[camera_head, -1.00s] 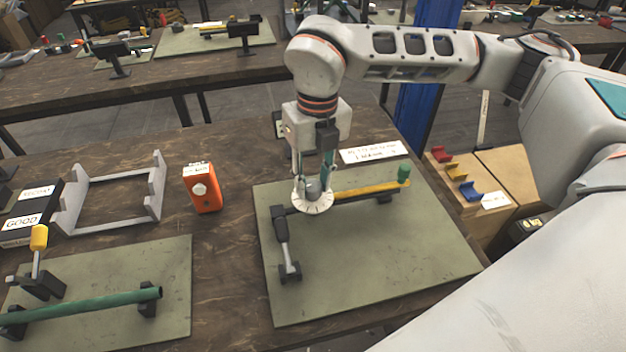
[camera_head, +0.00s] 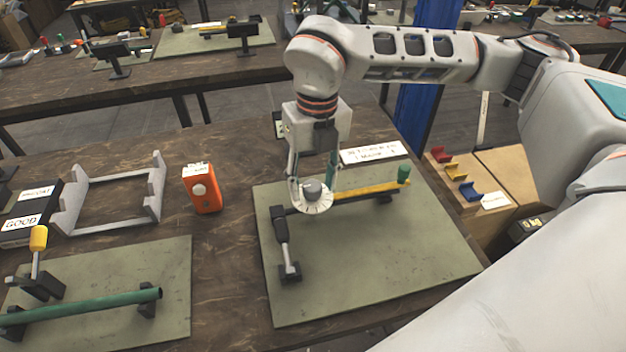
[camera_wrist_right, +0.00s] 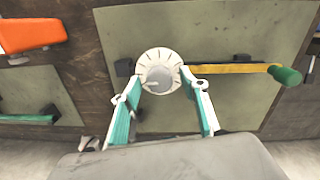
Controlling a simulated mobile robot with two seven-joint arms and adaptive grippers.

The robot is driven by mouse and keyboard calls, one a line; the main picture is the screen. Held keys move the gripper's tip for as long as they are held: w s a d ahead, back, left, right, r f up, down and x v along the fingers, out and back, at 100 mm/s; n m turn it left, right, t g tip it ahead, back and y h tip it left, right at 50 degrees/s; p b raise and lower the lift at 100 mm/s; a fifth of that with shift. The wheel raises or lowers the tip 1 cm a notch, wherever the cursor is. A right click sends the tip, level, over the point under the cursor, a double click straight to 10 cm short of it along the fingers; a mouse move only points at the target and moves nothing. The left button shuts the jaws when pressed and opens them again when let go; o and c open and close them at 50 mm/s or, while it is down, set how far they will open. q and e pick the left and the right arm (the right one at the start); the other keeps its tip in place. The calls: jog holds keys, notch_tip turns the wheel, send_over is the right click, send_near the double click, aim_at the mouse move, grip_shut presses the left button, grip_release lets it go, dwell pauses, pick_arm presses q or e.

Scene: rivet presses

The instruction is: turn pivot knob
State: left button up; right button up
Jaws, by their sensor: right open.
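My right gripper (camera_head: 312,183) points down over the dial, open. In the right wrist view, the knob (camera_wrist_right: 157,77) sits between the tips of the open right gripper (camera_wrist_right: 162,80), one teal-padded finger on each side. A gap shows beside the cap; whether a finger touches the dial's rim I cannot tell. My left gripper is not in view.
An orange box (camera_head: 201,190) with a white button stands left of the mat (camera_head: 390,258). A grey rack (camera_head: 116,197) is further left. A green tube (camera_head: 85,306) lies on the left mat. The right mat's front is clear.

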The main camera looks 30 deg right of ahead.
aim_at(315, 185)
jog(key=shift+r, duration=0.1)
notch_tip(315, 185, up, 12)
jog(key=shift+d, duration=0.2)
dwell(0.7)
